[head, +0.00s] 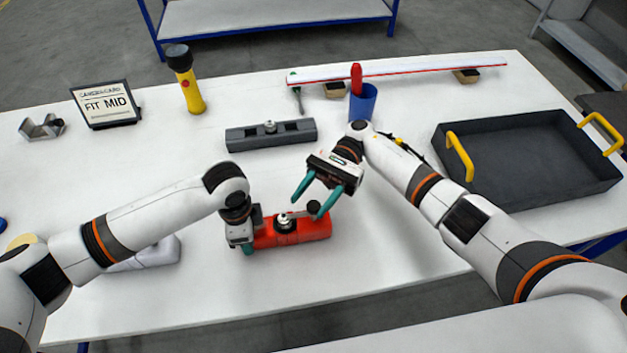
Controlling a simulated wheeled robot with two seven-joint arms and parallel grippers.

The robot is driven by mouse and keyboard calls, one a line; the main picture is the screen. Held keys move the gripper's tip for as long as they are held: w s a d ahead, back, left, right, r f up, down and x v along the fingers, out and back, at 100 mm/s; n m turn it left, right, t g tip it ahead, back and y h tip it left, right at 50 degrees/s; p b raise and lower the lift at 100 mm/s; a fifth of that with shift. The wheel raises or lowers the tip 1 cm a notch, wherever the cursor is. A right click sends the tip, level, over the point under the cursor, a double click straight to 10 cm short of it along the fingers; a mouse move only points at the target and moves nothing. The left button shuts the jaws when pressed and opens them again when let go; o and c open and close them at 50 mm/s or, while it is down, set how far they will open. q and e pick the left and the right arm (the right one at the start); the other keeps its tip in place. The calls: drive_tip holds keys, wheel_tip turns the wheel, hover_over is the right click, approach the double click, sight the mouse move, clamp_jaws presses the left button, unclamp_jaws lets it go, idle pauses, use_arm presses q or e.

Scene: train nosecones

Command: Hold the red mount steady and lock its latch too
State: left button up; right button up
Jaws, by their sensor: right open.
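The red mount (303,234) lies on the white table near the front middle, a low red block. On its top are a round metal stud and a latch lever (301,213) with a dark round knob (313,207) toward the right. My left gripper (248,246) is at the mount's left end, pointing down; its fingers are mostly hidden, so I cannot tell how they close there. My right gripper (316,201) is open, its teal fingers apart above and behind the mount, the right finger close to the knob. I cannot tell whether it touches.
A grey mount (243,138) lies behind. A card reading FIT MID (107,105), a yellow flashlight (188,88), a blue cup (363,104) with a red item and a long white strip (400,72) stand farther back. A dark tray (489,192) with yellow handles is at the right.

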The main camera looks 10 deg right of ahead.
sight(314, 205)
wheel_tip(314, 205, up, 7)
drive_tip(key=shift+f, duration=0.1)
idle(0.3)
use_arm(q)
drive_tip(key=o, duration=1.2)
drive_tip(key=shift+c, duration=0.2)
